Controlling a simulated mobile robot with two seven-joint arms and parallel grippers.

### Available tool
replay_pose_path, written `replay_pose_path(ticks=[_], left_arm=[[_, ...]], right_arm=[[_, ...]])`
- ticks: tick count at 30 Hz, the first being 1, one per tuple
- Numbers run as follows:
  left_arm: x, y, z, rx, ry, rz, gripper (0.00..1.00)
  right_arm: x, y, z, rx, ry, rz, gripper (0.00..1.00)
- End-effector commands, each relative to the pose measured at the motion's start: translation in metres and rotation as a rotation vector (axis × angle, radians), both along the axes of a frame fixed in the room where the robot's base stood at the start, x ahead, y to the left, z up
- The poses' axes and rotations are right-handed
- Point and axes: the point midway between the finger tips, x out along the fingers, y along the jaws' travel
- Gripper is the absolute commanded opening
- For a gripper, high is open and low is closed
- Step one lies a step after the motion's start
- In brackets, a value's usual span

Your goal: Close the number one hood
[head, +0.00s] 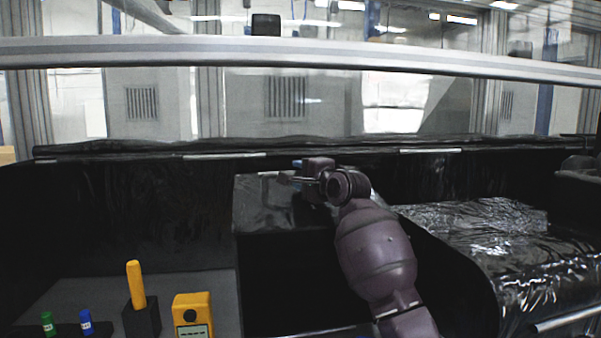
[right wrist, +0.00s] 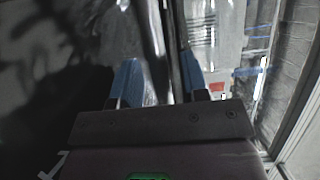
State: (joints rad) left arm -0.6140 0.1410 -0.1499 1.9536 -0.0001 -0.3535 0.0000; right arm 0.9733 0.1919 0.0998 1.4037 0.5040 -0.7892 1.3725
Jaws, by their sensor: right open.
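A long hood with a silver front rail (head: 150,52) and a clear pane spans the head view. The rail is high above the black work area. No number shows on it, so I cannot tell whether it is the number one hood. My right gripper (head: 291,176) is at the back of the black area, above a black box-like housing (head: 275,205), and well below the rail. In the right wrist view its two blue fingers (right wrist: 160,80) are apart. A dark upright edge shows between or behind them; I cannot tell if they touch it. My left gripper is not in view.
At the front left stand an orange-handled tool (head: 136,285) in a black holder, a yellow meter (head: 193,315), and small green (head: 48,323) and blue (head: 86,321) bottles. Shiny black sheeting (head: 490,235) covers the right side. A black ledge (head: 120,153) runs along the back.

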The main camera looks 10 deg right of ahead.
Motion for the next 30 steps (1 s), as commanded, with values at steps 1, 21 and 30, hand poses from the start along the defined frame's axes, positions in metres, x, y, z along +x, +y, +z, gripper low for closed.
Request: replay_pose_path(ticks=[1,21,30], left_arm=[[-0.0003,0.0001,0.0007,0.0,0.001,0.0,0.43],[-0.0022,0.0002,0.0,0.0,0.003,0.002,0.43],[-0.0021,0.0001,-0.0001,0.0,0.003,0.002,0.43]], right_arm=[[0.0022,0.0008,0.0007,0.0,0.0,0.0,0.41],[0.0046,0.0015,0.0,0.0,-0.001,-0.001,0.0],[0.0045,0.0012,0.0001,0.0,-0.001,-0.001,0.0]])
